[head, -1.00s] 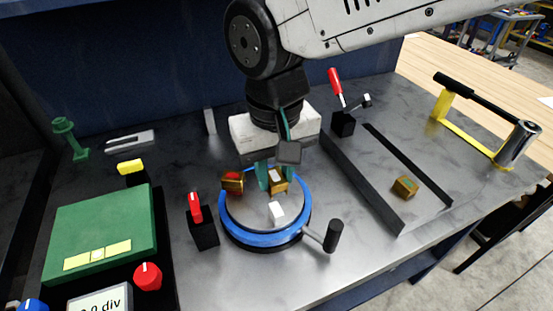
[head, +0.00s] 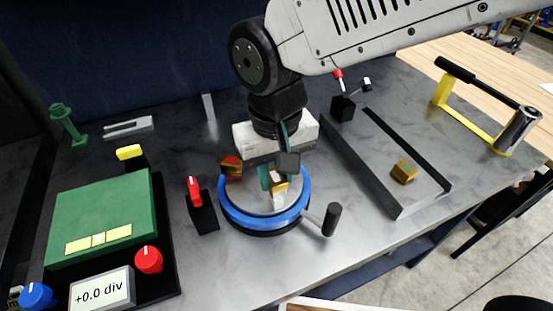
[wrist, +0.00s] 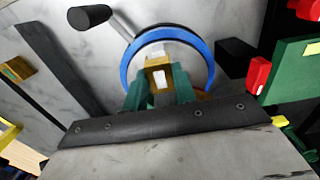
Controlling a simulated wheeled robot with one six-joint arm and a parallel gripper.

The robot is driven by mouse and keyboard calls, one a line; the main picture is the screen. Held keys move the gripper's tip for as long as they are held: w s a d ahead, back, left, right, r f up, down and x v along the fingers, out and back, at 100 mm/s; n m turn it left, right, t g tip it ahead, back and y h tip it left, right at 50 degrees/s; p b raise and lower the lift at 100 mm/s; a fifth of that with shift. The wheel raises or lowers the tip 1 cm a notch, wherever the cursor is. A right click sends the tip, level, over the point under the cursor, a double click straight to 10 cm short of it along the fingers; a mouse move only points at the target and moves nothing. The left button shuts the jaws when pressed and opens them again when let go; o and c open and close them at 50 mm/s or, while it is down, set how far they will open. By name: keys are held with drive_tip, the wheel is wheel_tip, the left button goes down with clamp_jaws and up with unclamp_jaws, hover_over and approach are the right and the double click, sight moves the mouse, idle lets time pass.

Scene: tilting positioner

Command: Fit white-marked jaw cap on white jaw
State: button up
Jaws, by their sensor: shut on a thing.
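My gripper (head: 277,180), with green fingers, is shut on the white-marked jaw cap (head: 279,187), a gold block with a white patch. In the wrist view the cap (wrist: 158,75) sits between the two fingers, white patch facing the camera. The white jaw (head: 278,201) stands on the grey disc of the blue-ringed positioner (head: 262,224). In the wrist view the jaw (wrist: 157,50) shows just beyond the cap. The cap is right at the jaw, partly covering it; I cannot tell whether they touch or how far it is seated.
A red-marked gold block (head: 231,168) is at the disc's left rim. A black handle (head: 332,219) sticks out right of the positioner. A red-topped black post (head: 202,210) stands left. Another gold block (head: 404,171) lies between dark rails (head: 365,175) on the right.

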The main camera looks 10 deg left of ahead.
sight(276, 178)
drive_tip(key=shift+f, duration=0.1)
idle(0.4)
drive_tip(key=shift+f, duration=1.35)
drive_tip(key=o, duration=1.6)
drive_tip(key=shift+r, duration=3.55)
